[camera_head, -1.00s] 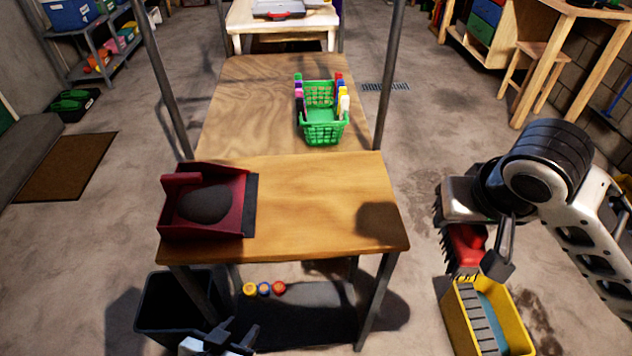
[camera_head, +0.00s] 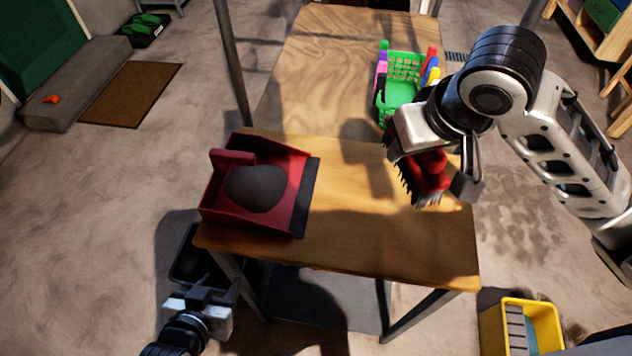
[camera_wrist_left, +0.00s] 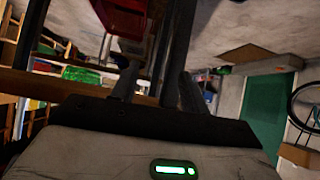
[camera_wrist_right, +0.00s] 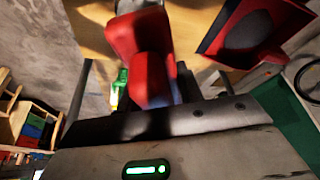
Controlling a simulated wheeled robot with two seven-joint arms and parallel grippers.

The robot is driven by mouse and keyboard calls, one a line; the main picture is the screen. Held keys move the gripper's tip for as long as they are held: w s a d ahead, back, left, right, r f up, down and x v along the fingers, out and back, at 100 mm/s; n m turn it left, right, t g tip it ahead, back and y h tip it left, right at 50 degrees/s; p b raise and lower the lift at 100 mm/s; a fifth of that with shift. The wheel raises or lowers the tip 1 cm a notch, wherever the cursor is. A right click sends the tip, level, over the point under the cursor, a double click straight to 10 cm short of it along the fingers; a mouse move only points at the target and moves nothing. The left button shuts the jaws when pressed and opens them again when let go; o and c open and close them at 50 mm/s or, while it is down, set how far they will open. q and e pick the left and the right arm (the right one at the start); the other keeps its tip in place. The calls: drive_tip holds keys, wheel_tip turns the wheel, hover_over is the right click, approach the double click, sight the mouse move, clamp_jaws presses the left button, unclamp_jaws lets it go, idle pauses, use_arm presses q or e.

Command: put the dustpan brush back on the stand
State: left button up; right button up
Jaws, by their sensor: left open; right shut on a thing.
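A red brush (camera_head: 432,176) with dark bristles is in my right gripper (camera_head: 430,163), above the right part of the wooden table. Its red handle fills the upper middle of the right wrist view (camera_wrist_right: 143,55). A dark red dustpan (camera_head: 297,157) with a dark rounded patch inside lies on the table's left side, apart from the brush. It also shows at the top of the right wrist view (camera_wrist_right: 292,25). I cannot make out a separate stand. My left gripper (camera_head: 208,293) is open and empty, low in front of the table's left corner.
The wooden table (camera_head: 350,235) has bare top between dustpan and brush. A green basket (camera_head: 402,65) with coloured items stands behind, close to my right gripper. A yellow bucket (camera_head: 545,315) is on the floor at lower right. A dark bin (camera_head: 188,262) stands below the table's left edge.

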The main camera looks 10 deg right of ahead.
drive_tip(key=s+a+f+n+g+y+b, duration=0.1)
drive_tip(key=s+a+n+g+y+b, duration=0.2)
drive_tip(key=s+a+n+b, duration=0.75)
drive_tip(key=w+d+f+p, duration=0.1)
drive_tip(key=w+d+f, duration=0.1)
drive_tip(key=w+f, duration=0.1)
drive_tip(key=w+d+f+n+p, duration=0.1)
drive_tip(key=w+d+f, duration=0.1)
drive_tip(key=w, duration=0.3)
drive_tip(key=w+d+f+n+p, duration=0.1)
drive_tip(key=w+d+f+p, duration=0.1)
drive_tip(key=w, duration=0.3)
drive_tip(key=shift+d+f, duration=0.75)
drive_tip(key=shift+f, duration=0.1)
drive_tip(key=shift+w+f, duration=0.2)
drive_tip(key=shift+f, duration=0.05)
drive_tip(key=shift+w+d+f, duration=0.15)
drive_tip(key=shift+w+f, duration=0.2)
drive_tip(key=shift+f, duration=0.1)
use_arm(q)
drive_tip(key=shift+w+d+f+t+h, duration=0.2)
drive_tip(key=shift+d+f, duration=0.15)
drive_tip(key=shift+f, duration=0.3)
drive_tip(key=shift+w+d+f+t+h, duration=0.2)
drive_tip(key=shift+d+f, duration=0.15)
drive_tip(key=shift+f, duration=0.25)
use_arm(e)
drive_tip(key=shift+f, duration=1.4)
